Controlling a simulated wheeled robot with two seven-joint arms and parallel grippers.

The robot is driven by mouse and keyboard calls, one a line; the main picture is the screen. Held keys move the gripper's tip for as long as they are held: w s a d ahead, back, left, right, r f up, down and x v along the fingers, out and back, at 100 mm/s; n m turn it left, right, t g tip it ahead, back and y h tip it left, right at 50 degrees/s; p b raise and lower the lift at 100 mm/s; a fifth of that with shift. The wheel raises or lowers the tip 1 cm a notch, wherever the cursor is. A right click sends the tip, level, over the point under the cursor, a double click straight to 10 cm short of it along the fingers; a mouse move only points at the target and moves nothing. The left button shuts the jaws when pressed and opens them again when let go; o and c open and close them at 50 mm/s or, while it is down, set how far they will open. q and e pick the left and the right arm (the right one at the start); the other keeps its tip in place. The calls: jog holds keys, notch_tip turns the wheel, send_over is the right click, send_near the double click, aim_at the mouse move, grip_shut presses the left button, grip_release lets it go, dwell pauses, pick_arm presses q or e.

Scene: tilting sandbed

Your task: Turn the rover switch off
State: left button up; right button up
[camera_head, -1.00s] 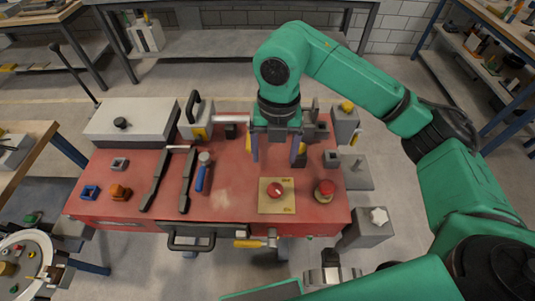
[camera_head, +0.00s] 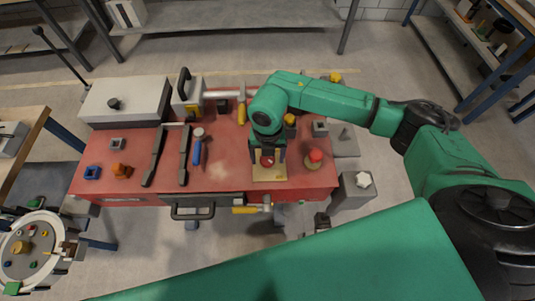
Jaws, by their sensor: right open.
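A red knob (camera_head: 267,161) on a tan square plate (camera_head: 266,175) sits near the front edge of the red bench top; it looks like the rover switch. My right gripper (camera_head: 267,158) is open and points down over the plate, its fingers on the left and right of the knob. The gripper hides the back of the plate and part of the knob. I cannot tell whether the fingers touch the knob, or which way it is turned. My left gripper does not show.
A red mushroom button (camera_head: 315,156) stands just right of the plate. A grey block with a white star knob (camera_head: 363,180) is at the front right. Black bars (camera_head: 154,156) and a blue-handled tool (camera_head: 197,148) lie on the left. A large grey box (camera_head: 125,103) fills the back left.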

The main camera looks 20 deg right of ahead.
jog(key=shift+w, duration=0.1)
grip_shut()
jog(key=shift+f+n+b, duration=0.2)
jog(key=shift+n+b, duration=0.7)
jog(key=shift+b, duration=0.3)
jog(key=n+b, duration=1.2)
jog(key=b, duration=0.2)
jog(key=shift+r+n+b, duration=0.15)
jog(key=shift+n+b, duration=0.55)
jog(key=shift+n, duration=0.3)
jog(key=shift+r+n+b, duration=0.1)
jog(key=shift+n+b, duration=0.6)
jog(key=shift+n, duration=0.3)
jog(key=shift+r, duration=0.1)
grip_release()
